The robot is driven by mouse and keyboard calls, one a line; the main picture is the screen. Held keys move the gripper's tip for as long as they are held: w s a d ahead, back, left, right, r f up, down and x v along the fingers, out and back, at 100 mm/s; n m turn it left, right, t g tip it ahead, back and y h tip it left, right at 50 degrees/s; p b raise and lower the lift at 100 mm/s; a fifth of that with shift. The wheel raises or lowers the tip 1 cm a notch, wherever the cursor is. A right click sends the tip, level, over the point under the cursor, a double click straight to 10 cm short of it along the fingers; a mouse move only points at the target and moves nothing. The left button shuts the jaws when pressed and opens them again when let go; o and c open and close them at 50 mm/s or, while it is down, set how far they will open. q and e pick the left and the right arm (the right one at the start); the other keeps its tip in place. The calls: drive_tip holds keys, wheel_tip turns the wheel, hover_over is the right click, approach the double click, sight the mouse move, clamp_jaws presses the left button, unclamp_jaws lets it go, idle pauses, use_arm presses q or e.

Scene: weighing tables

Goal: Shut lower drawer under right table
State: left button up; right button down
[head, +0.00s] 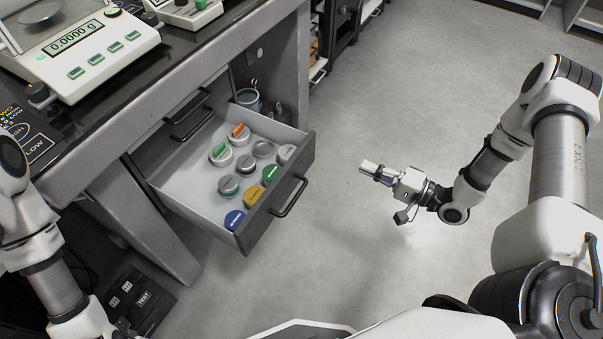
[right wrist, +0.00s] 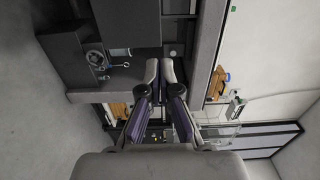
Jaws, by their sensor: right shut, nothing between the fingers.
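The lower drawer (head: 300,172) under the table is pulled well out in the head view. It has a dark front, a black bar handle (head: 289,197) and a light grey inside with several round coloured-lid containers (head: 245,160). My right gripper (head: 368,169) is to the right of the drawer front, over open floor, apart from the handle. It is shut and empty, with its fingertips pointing left. The shut fingers (right wrist: 159,72) also show in the right wrist view. My left arm shows at the left edge of the head view, but its gripper is out of view.
The table (head: 185,75) above the drawer carries a balance (head: 80,50) reading 0.0000 g. A shut drawer front with a handle (head: 192,122) sits above the open drawer. Jars (head: 248,97) stand behind it. A dark box (head: 135,300) lies on the floor. Floor (head: 400,80) at right is clear.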

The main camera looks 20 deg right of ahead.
sight(308, 144)
drive_tip(key=b+x, duration=0.2)
drive_tip(key=x, duration=0.4)
drive_tip(key=b+x, duration=0.2)
drive_tip(key=x, duration=0.5)
drive_tip(key=shift+w+a+f, duration=0.1)
drive_tip(key=shift+a+f, duration=0.05)
drive_tip(key=shift+f, duration=0.1)
drive_tip(key=shift+w+a+r, duration=0.1)
drive_tip(key=shift+w+a, duration=0.1)
drive_tip(key=shift+w, duration=0.1)
use_arm(q)
wheel_tip(308, 144, down, 5)
drive_tip(key=shift+r, duration=0.1)
